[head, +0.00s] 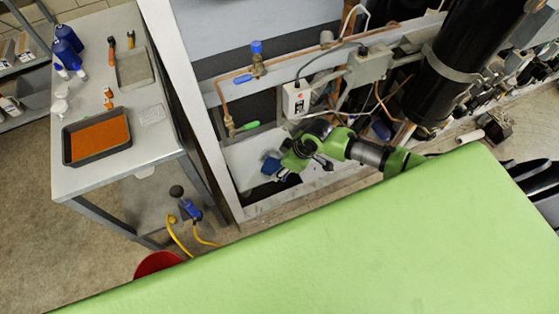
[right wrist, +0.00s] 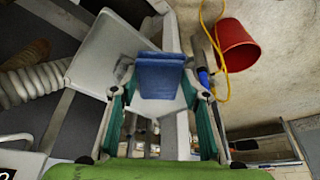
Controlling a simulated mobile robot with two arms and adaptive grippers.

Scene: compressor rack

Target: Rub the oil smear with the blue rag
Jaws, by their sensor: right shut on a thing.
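The blue rag (head: 271,164) is held at the tip of my right gripper (head: 285,165), low inside the white rack frame. In the right wrist view the folded rag (right wrist: 160,76) sits between the two fingers, which are shut on it. The rag is over a pale flat panel (right wrist: 104,52), which also shows in the head view (head: 246,152). A small dark mark (right wrist: 122,70) shows on the panel just left of the rag and may be the oil smear; the rag may hide part of it. Contact between rag and panel cannot be told. My left gripper is not in view.
Copper pipes with a blue valve (head: 257,55), a white box (head: 296,100) and a black cylinder (head: 460,65) surround my right arm. A steel table (head: 90,180) with an orange-filled tray (head: 97,137) stands left. A red bucket (right wrist: 236,45) and yellow hose lie beside the frame.

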